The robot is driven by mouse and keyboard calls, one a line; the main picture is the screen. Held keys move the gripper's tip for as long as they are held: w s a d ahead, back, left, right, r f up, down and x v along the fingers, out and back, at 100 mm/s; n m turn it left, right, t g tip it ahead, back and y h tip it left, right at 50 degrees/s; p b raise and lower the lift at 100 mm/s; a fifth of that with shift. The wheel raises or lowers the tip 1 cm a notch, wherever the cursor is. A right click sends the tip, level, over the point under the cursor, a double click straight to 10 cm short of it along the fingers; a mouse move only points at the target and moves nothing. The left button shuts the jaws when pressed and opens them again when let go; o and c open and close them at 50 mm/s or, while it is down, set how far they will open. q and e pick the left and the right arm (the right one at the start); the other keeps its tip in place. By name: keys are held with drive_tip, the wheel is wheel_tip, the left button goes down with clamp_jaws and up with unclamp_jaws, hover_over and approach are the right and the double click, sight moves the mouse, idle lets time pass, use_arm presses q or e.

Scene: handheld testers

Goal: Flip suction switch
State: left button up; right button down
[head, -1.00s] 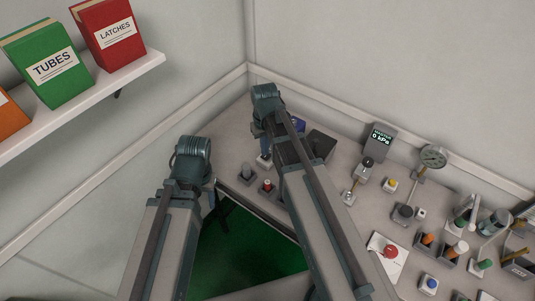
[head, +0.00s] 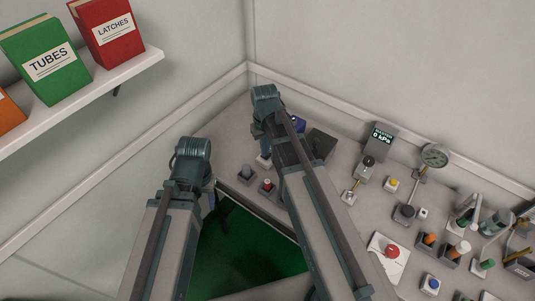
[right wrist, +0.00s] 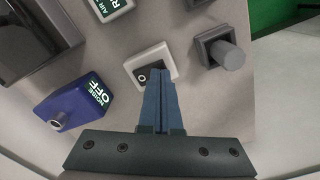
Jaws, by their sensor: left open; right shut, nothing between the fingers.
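A small white box with a black rocker switch (right wrist: 142,79) bearing a ring mark sits on the bench, in the middle of the right wrist view. It also shows as a white box (head: 263,161) at the back left in the head view. My right gripper (right wrist: 157,72) is shut and empty. Its blue fingertips overlap the near part of the switch; I cannot tell whether they touch it. In the head view the right gripper (head: 264,147) points down at the box. My left gripper (head: 211,200) is open, left of the bench edge, its fingers mostly hidden. A display (head: 381,138) reads 0 kPa.
A dark box (right wrist: 36,32) is at the upper left. A red-topped button (head: 267,186) and a gauge (head: 434,156) are on the bench.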

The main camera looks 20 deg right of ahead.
drive_tip(key=shift+f+b, duration=0.35)
drive_tip(key=shift+f, duration=0.05)
wheel_tip(320, 180, up, 7)
drive_tip(key=p, duration=0.7)
idle(0.4)
drive_tip(key=s+a+n+h, duration=0.1)
drive_tip(key=s+a+n, duration=0.1)
drive_tip(key=s+a, duration=0.8)
drive_tip(key=s, duration=0.4)
drive_tip(key=shift+s+a, duration=0.15)
drive_tip(key=shift+a, duration=0.1)
